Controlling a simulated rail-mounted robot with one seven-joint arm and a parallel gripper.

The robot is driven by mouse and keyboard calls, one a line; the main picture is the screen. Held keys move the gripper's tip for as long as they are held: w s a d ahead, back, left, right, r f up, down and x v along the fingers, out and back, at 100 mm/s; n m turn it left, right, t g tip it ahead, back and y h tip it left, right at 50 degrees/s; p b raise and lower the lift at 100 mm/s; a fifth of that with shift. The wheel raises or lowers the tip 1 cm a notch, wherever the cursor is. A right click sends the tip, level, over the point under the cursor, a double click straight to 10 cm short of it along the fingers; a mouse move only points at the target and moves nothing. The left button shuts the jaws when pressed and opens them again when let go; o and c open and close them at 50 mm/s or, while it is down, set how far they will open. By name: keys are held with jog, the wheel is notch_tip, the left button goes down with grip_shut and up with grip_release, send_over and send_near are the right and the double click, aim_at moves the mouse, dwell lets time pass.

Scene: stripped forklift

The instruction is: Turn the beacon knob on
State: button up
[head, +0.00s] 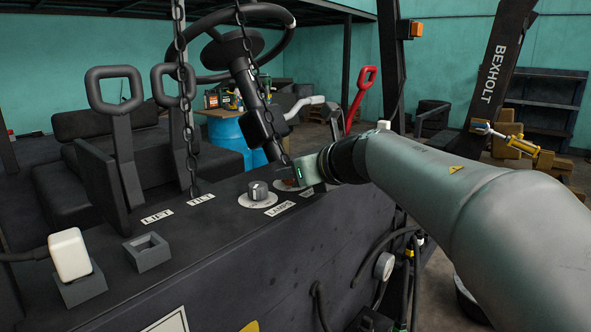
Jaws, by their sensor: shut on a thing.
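My gripper (298,174) reaches in from the right, low over the dark console. It is shut on a knob at the round dial plate (286,185) behind the LAMPS knob; I take this to be the beacon knob. The fingers hide that knob, so its pointer and angle cannot be seen. The label beside that plate is mostly covered. The LAMPS knob (258,190) is grey, on a pale round plate, just left of and nearer than my gripper, and apart from it. Its LAMPS label (280,209) is clear.
Two looped levers (115,92) stand at the left by the LIFT and TILT labels. A chain (187,110) hangs near the steering column (252,90). An empty square socket (147,252) and a white plug (70,256) are on the near console. A red-handled lever (366,78) stands behind.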

jog(key=m+h+p, duration=0.1)
jog(key=p, duration=0.1)
jog(key=m+t+h+p, duration=0.1)
jog(key=p, duration=0.1)
jog(key=r+m+t+h+p, duration=0.1)
jog(key=p, duration=0.2)
jog(key=shift+s+a+r, duration=0.1)
jog(key=shift+s+a, duration=0.1)
jog(key=shift+a, duration=0.15)
jog(key=m+h+p, duration=0.2)
jog(key=p, duration=0.2)
jog(key=shift+t, duration=0.4)
jog(key=shift+a+f+m+h+p, duration=0.1)
jog(key=shift+f+m+h+p, duration=0.15)
jog(key=shift+h+p, duration=0.2)
jog(key=shift+f+m+t+h+b, duration=0.3)
jog(key=shift+m+t+h+b, duration=0.1)
jog(key=shift+m+h+b, duration=0.35)
jog(key=shift+a+m+h, duration=0.2)
jog(key=shift+m+h, duration=1.3)
jog(key=shift+h, duration=0.3)
jog(key=o, duration=1)
